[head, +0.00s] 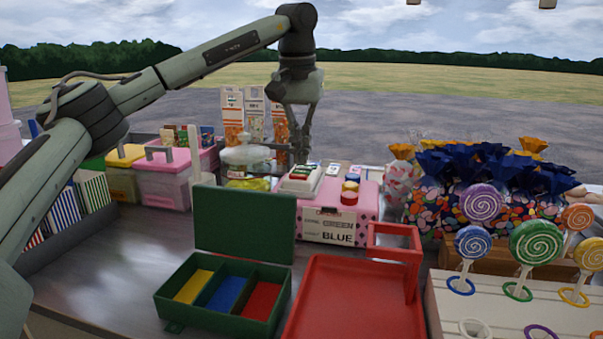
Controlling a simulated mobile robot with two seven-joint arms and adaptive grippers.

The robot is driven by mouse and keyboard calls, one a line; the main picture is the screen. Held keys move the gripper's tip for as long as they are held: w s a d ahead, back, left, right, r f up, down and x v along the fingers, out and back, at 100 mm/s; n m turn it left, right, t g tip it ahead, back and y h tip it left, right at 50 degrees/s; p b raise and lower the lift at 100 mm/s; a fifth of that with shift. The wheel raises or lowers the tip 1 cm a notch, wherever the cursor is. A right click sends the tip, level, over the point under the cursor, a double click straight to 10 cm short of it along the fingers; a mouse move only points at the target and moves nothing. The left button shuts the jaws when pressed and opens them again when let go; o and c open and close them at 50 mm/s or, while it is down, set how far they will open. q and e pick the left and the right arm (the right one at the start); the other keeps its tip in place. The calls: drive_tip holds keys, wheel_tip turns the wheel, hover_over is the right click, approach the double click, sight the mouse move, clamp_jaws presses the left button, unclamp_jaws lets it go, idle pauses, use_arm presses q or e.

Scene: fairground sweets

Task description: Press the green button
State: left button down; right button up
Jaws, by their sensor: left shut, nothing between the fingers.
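A pink box (366,212) stands at the middle of the table, with a white front label (328,228) that reads "GREEN" and "BLUE". On its top are a white pad (292,187) with small coloured parts, some of them green, and a red and yellow knob (349,192). I cannot clearly make out a single green button. My left gripper (303,160) points down, shut and empty, with its fingertips just above the back of the white pad. Whether they touch it I cannot tell. My right gripper is not in view.
An open green case (245,323) with yellow, blue and red compartments stands in front, its lid raised. A red tray (352,300) lies beside it. Lollipops in a white stand (450,315) and blue-wrapped sweets (480,165) are at right. Pink bins (165,185) stand at left.

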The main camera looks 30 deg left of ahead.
sight(301, 172)
use_arm(q)
drive_tip(key=shift+f+b, duration=0.3)
drive_tip(key=shift+f, duration=0.7)
idle(0.4)
wheel_tip(301, 172, up, 3)
drive_tip(key=p, duration=0.2)
drive_tip(key=shift+r+p, duration=0.15)
drive_tip(key=shift+p, duration=0.2)
drive_tip(key=shift+r+b, duration=0.2)
drive_tip(key=shift+b, duration=0.1)
wheel_tip(301, 172, up, 4)
drive_tip(key=shift+r, duration=0.2)
drive_tip(key=shift+f, duration=0.1)
